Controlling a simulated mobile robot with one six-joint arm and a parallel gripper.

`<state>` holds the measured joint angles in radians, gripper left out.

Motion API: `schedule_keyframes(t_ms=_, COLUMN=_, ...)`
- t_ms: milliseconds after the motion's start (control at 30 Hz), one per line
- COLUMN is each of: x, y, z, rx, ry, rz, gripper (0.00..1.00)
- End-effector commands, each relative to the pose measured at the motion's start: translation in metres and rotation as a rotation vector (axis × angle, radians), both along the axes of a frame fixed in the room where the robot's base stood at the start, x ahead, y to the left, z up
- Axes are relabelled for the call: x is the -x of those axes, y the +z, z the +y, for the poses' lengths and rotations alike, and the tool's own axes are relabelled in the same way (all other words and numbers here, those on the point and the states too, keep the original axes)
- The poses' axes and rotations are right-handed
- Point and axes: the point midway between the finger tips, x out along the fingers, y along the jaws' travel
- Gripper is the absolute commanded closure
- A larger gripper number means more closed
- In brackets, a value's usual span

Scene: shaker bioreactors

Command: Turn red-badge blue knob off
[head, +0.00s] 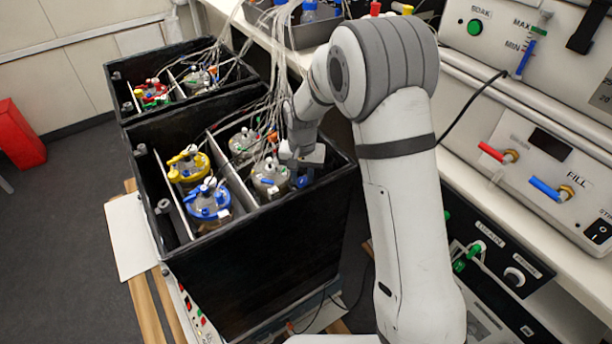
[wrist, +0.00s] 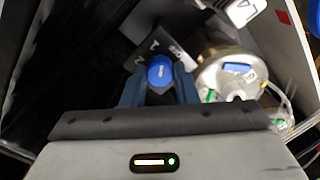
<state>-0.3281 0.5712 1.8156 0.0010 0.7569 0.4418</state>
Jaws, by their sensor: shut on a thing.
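A blue knob (wrist: 160,72) sits between the two fingers of my gripper (wrist: 160,88) in the wrist view, and the gripper is shut on it. A dark plate with white letters (wrist: 147,52) lies just beyond the knob; its full text is hidden. I cannot make out a red badge on the knob. In the head view my gripper (head: 302,168) reaches down inside the right corner of the nearer black box (head: 265,265), where a bit of blue (head: 303,182) shows below it. The fingers cover most of the knob there.
A metal-lidded vessel (wrist: 232,75) with a blue label stands close right of the gripper. In the head view, blue-topped (head: 208,200) and yellow-topped (head: 187,166) vessels share the box. Loose tubes hang near my wrist, and box walls stand close by.

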Motion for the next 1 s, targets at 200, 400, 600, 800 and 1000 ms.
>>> schedule_keyframes(t_ms=200, x=-0.0048, y=0.0033, z=0.0006, rx=-0.005, ry=-0.205, rz=-0.015, gripper=0.96)
schedule_keyframes(t_ms=400, x=-0.0049, y=0.0034, z=0.0002, rx=-0.006, ry=-0.377, rz=-0.015, gripper=0.96)
schedule_keyframes(t_ms=600, x=-0.0049, y=0.0035, z=0.0, rx=-0.007, ry=-0.513, rz=-0.015, gripper=0.96)
schedule_keyframes(t_ms=800, x=-0.005, y=0.0036, z=-0.0002, rx=-0.007, ry=-0.601, rz=-0.014, gripper=0.96)
schedule_keyframes(t_ms=1000, x=-0.005, y=0.0036, z=-0.0004, rx=-0.007, ry=-0.643, rz=-0.014, gripper=0.96)
